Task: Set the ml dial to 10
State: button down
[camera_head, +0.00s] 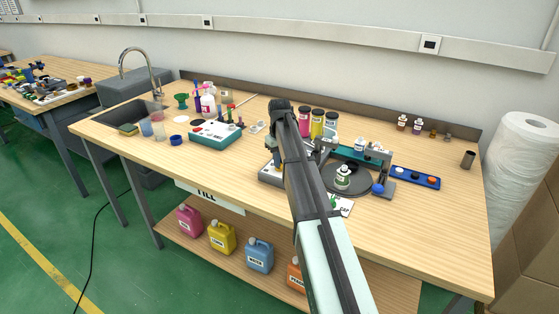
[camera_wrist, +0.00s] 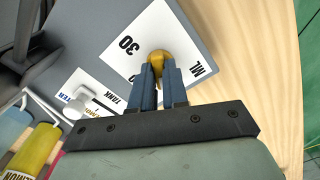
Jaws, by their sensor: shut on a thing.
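The ml dial shows in the wrist view as a rounded gold knob (camera_wrist: 157,55) on a white plate (camera_wrist: 133,32) printed "30" and "ML". My gripper (camera_wrist: 160,75) has its two blue fingers shut on the knob, one on each side. The fingers hide the lower part of the knob, and no pointer on it can be made out. In the head view my arm hides the gripper and the dial. Part of the grey dial housing (camera_head: 268,174) shows left of my arm.
Beside the dial plate a second white plate (camera_wrist: 80,88) reads "TANK" and carries a light lever. Pink, yellow and blue jars (camera_head: 317,123) stand behind my arm. A dark round turntable (camera_head: 362,187) with a small bottle (camera_head: 343,177) is to the right. A teal box (camera_head: 214,134) stands left.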

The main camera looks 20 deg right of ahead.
jog(key=c, duration=1.1)
grip_release()
jog(key=shift+c, duration=0.2)
jog(key=shift+r, duration=0.1)
notch_tip(320, 180, up, 14)
jog(key=shift+f, duration=0.2)
